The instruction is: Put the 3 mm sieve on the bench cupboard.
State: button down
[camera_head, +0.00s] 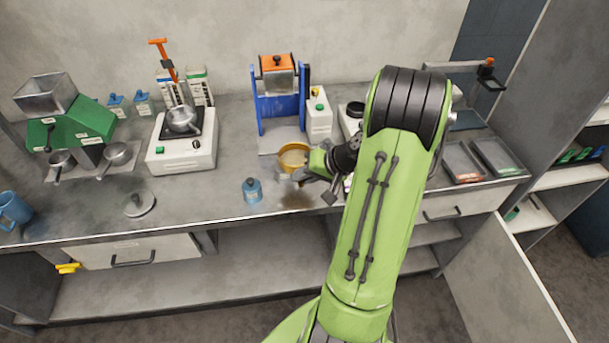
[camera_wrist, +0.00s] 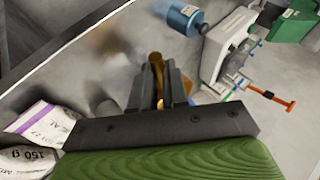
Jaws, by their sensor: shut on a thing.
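A round, brass-coloured sieve (camera_head: 293,157) is at the end of my arm, over the middle of the bench in the head view. I cannot read a mesh size on it. My gripper (camera_head: 309,168) is shut on its rim at the right side. In the wrist view, my gripper (camera_wrist: 158,92) has a thin brass-coloured edge (camera_wrist: 156,68) between its fingers. Most of the sieve is hidden there. Under the bench on the right are open shelves (camera_head: 432,233) with an open door panel (camera_head: 510,285); I cannot tell whether this is the bench cupboard.
A hot plate (camera_head: 180,148) and green machine (camera_head: 75,130) are to the left. Trays (camera_head: 497,156) lie on the right.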

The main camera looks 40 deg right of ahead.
jog(key=shift+f, duration=0.35)
jog(key=c, duration=1.1)
grip_release()
jog(key=shift+c, duration=0.2)
jog(key=p+v, duration=0.2)
jog(key=v, duration=1)
jog(key=shift+r, duration=0.45)
